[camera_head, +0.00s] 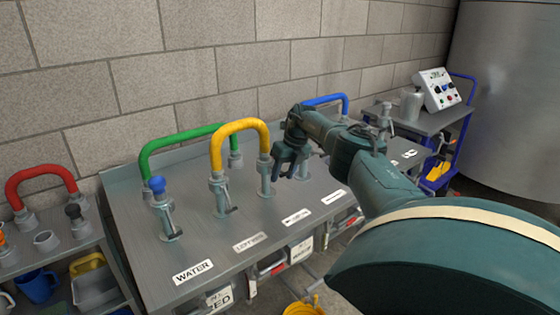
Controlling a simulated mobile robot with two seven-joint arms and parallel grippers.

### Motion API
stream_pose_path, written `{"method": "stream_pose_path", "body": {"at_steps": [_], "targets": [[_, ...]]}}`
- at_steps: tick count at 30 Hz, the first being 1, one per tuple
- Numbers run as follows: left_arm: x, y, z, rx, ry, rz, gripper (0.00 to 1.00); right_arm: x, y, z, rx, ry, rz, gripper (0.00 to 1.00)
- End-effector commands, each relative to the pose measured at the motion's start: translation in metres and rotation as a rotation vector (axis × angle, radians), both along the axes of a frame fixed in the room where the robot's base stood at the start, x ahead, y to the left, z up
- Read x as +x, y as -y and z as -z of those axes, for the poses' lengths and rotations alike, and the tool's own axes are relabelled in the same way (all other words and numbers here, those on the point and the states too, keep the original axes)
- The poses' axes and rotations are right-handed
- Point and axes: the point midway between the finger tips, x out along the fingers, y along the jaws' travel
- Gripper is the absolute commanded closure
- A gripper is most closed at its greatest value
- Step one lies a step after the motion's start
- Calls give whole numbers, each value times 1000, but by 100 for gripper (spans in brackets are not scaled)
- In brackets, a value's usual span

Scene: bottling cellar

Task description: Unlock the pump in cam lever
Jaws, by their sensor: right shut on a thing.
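A steel bench holds a row of upright pipe ports with small cam levers, and a label lies in front of each. My right gripper (287,166) reaches in from the right, just right of the port under the yellow hose's right end (264,172). It is shut on a cam lever there, mostly hidden by the fingers. The label in front (296,217) is too small to read surely, so I cannot tell whether this is the pump in lever. A lever (231,210) shows on the port under the yellow hose's left end. My left gripper is out of view.
A green hose (185,136) and a blue hose (326,99) arch behind. A blue-capped port (160,205) stands behind the WATER label (193,271). A red hose (42,172) sits on the left shelf. A control box (437,88) stands on the right cart.

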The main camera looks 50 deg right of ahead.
Motion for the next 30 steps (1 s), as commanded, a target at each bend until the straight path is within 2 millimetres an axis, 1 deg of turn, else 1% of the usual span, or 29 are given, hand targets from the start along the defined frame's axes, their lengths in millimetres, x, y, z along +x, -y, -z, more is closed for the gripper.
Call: {"method": "stream_pose_path", "body": {"at_steps": [1,9,22,23,27,30], "targets": [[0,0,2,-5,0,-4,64,0,6,-4,-8,6,12,97],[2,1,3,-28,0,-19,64,-6,6,-8,3,-38,11,97],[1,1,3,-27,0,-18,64,-8,5,-8,4,-47,8,97],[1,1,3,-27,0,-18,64,-8,5,-8,4,-47,8,55],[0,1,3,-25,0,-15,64,-8,4,-8,6,-50,7,44],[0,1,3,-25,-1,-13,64,-8,3,-7,7,-52,5,37]]}}
